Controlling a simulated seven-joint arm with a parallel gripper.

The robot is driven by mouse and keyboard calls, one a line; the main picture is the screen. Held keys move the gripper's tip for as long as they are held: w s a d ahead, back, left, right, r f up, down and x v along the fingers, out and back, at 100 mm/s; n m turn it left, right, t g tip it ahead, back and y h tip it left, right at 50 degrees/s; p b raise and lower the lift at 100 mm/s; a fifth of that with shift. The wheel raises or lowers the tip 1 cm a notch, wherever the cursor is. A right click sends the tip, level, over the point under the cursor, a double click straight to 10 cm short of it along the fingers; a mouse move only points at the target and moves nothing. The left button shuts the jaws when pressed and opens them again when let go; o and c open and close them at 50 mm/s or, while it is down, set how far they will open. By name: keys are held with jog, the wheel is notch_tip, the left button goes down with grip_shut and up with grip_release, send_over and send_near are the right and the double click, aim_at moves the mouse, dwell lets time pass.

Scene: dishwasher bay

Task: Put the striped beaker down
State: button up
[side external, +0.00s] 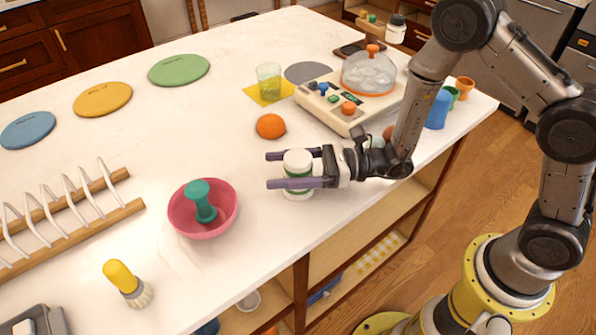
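The striped beaker (298,163), white with green bands, is upright near the front edge of the white counter. My gripper (290,170) reaches in from the right, with one purple-grey finger behind the beaker and the other across its front. The fingers are set apart around the beaker's body. Whether both press on it cannot be made out. The front finger hides part of the beaker's side. Its base looks at or very near the counter top, but I cannot tell whether it touches.
A pink bowl (180,212) with a teal object stands left of the beaker. A scale-like appliance (322,108) and several cups are behind my wrist. A wooden dish rack (85,225) is at left. Open counter lies left of the orange.

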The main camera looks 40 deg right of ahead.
jog(key=c, duration=0.7)
jog(key=shift+r, duration=0.1)
